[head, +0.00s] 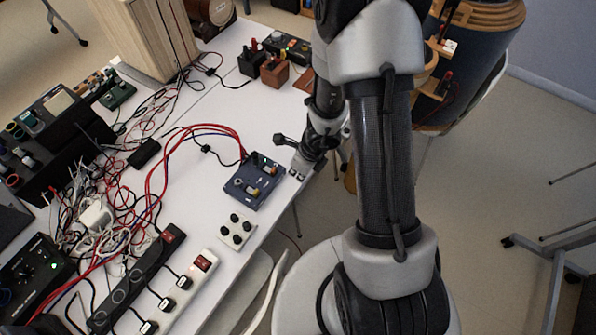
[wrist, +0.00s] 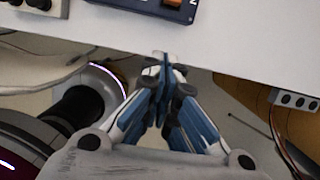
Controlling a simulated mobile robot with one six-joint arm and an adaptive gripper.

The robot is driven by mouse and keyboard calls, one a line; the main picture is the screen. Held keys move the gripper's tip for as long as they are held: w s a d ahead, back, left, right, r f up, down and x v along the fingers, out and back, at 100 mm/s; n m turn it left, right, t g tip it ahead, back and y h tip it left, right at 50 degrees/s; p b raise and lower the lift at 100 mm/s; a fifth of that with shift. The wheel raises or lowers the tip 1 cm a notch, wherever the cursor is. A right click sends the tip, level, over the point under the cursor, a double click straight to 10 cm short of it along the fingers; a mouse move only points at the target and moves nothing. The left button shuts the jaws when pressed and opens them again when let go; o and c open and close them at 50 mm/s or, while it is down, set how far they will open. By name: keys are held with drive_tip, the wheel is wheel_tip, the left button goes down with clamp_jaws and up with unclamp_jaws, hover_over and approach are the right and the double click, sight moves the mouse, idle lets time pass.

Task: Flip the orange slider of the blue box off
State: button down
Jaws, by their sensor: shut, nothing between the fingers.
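The blue box (head: 268,184) lies flat on the white table near its edge, with several controls on top and red and blue cables at its far side. In the wrist view only a strip of the blue box (wrist: 143,7) shows at the top edge. The orange slider (wrist: 173,3) is partly cut off there; its position cannot be told. My gripper (head: 297,173) is just right of the box at the table edge in the head view. In the wrist view my gripper (wrist: 168,62) is shut and empty, its tips near the table edge, apart from the box.
A white plate with black knobs (head: 237,230) lies in front of the box. Power strips (head: 173,290) and tangled cables fill the table's left side. Small dark and brown blocks (head: 274,72) stand farther back. The white table (head: 200,190) is bare left of the box.

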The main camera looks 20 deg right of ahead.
sight(275, 174)
drive_tip(key=b+x, duration=0.3)
drive_tip(key=x, duration=0.3)
drive_tip(key=shift+f, duration=0.2)
drive_tip(key=w+a+p, duration=0.2)
drive_tip(key=shift+w+r, duration=0.35)
drive_tip(key=shift+r, duration=0.05)
drive_tip(key=shift+w+a+f+p, duration=0.1)
drive_tip(key=shift+w+a+p, duration=0.1)
drive_tip(key=shift+w+p, duration=0.15)
drive_tip(key=shift+w+a+p, duration=0.6)
drive_tip(key=shift+w+p, duration=0.2)
drive_tip(key=shift+p, duration=0.2)
drive_tip(key=shift+w+a, duration=0.1)
drive_tip(key=shift+w, duration=0.05)
